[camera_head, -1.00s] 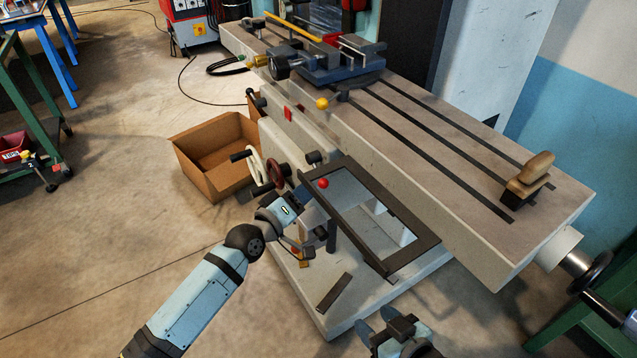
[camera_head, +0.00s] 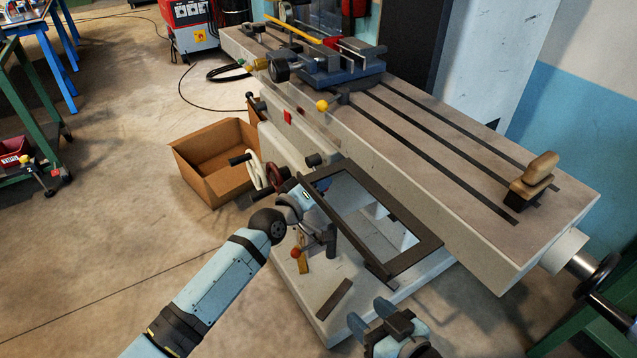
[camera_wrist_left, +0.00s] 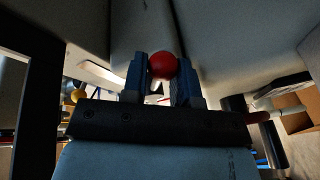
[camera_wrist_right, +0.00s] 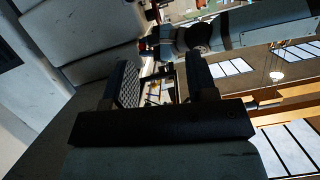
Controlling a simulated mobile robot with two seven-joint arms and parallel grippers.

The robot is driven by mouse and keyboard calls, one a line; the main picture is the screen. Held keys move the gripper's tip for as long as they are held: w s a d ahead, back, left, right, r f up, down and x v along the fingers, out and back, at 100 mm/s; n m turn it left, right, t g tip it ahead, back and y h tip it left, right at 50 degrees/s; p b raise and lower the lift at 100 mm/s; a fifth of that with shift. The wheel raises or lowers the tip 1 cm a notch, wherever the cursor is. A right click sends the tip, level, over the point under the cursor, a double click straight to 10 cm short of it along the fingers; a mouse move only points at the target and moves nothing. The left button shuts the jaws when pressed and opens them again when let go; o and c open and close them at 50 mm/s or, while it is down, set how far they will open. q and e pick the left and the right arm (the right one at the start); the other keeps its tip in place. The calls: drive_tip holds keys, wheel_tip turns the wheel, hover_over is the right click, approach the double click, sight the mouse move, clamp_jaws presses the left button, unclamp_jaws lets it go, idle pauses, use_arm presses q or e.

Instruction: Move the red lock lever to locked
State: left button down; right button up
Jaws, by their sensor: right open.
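The lock lever's red ball knob (camera_head: 296,253) shows in the head view below my left wrist, in front of the machine's knee. The left wrist view shows the same red knob (camera_wrist_left: 162,65) between the blue fingertips of my left gripper (camera_wrist_left: 160,82). These fingers are close together, with the knob filling the gap. The lever's shaft is mostly hidden by the knob and gripper. My right gripper (camera_head: 371,318) is open and empty near the bottom of the head view, apart from the lever. Its spread fingers also show in the right wrist view (camera_wrist_right: 160,88).
The long slotted machine table (camera_head: 430,140) stands above the lever. A dark rectangular frame (camera_head: 410,262) lies just right of my left gripper. Handwheels (camera_head: 272,178) and a cardboard box (camera_head: 205,188) are to the left. A yellow knob (camera_head: 321,105) is on the table's side.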

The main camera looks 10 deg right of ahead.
use_arm(q)
drive_tip(key=shift+f, duration=0.1)
drive_tip(key=m+b, duration=0.1)
drive_tip(key=b, duration=0.2)
drive_tip(key=shift+w+a+f, duration=0.1)
drive_tip(key=shift+w+f, duration=0.05)
drive_tip(key=shift+w, duration=0.05)
drive_tip(key=c, duration=1.2)
unclamp_jaws()
use_arm(e)
drive_tip(key=r+t, duration=0.1)
drive_tip(key=a+r+y, duration=0.1)
drive_tip(key=r, duration=0.1)
drive_tip(key=w+a+r+t+y, duration=0.1)
drive_tip(key=r, duration=0.1)
drive_tip(key=shift+w+a+r+t, duration=0.1)
drive_tip(key=shift+a+t, duration=0.05)
drive_tip(key=shift+t, duration=0.15)
use_arm(q)
drive_tip(key=shift+s, duration=0.1)
drive_tip(key=p+v, duration=0.3)
drive_tip(key=v, duration=1)
drive_tip(key=shift+s+a+f, duration=0.15)
drive_tip(key=shift+a+f, duration=0.15)
use_arm(e)
wheel_tip(320, 180, down, 6)
drive_tip(key=s+d+g+h, duration=0.1)
drive_tip(key=d+g+h, duration=0.1)
drive_tip(key=shift+s+d+r+g, duration=0.15)
drive_tip(key=shift+g, duration=0.25)
